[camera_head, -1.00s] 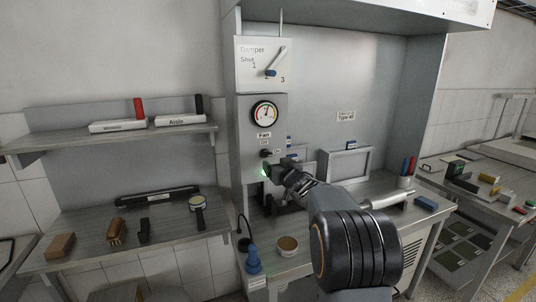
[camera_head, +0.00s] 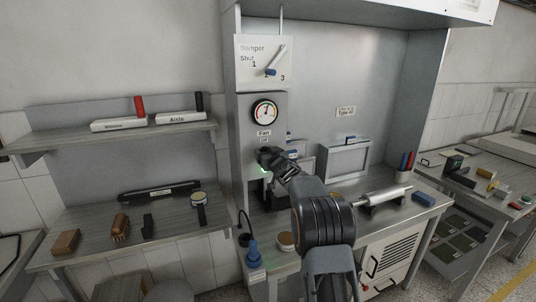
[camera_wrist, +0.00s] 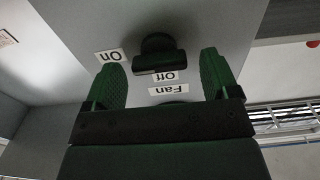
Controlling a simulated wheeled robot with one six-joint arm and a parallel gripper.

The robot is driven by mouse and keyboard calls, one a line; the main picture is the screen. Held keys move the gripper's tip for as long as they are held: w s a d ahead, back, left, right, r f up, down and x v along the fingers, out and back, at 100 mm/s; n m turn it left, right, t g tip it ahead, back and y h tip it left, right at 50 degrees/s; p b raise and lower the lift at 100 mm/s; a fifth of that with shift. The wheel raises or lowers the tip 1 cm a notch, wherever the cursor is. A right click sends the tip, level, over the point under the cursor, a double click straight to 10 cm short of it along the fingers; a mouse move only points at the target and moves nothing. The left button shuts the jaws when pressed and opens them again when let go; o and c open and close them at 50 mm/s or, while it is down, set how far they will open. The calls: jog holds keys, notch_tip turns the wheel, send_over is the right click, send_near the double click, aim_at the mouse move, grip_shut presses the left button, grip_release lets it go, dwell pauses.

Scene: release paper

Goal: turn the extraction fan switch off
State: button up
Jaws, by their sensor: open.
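The fan switch (camera_wrist: 158,51) is a black knob with a bar-shaped grip on the grey panel, seen upside down in the wrist view. An On label (camera_wrist: 110,56), an Off label (camera_wrist: 163,76) and a Fan label (camera_wrist: 168,91) surround it. My gripper (camera_wrist: 160,64) is open, with one green-lit finger on each side of the knob and a visible gap to each. In the head view my gripper (camera_head: 269,158) is at the panel just below the Fan label (camera_head: 264,133) and hides the switch. I cannot tell which label the knob points to.
A round gauge (camera_head: 264,112) sits above the switch, and a damper panel (camera_head: 249,62) with a blue-tipped lever is higher up. A shelf (camera_head: 200,134) stands at left. A blue bottle (camera_head: 253,257) and a round pot (camera_head: 286,240) stand below on the bench.

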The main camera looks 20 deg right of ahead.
jog(key=shift+c, duration=0.2)
jog(key=c, duration=0.9)
jog(key=shift+n+b, duration=0.3)
jog(key=shift+n, duration=0.1)
jog(key=shift+a+f+n+b, duration=0.1)
jog(key=shift+n+b, duration=1.2)
jog(key=shift+n, duration=1.5)
jog(key=shift+a+f+n+b, duration=0.1)
jog(key=shift+n+b, duration=1.2)
jog(key=shift+n, duration=1.5)
jog(key=shift+a+f+n+b, duration=0.1)
jog(key=shift+n+b, duration=1.2)
jog(key=shift+n, duration=1.8)
jog(key=o, duration=0.9)
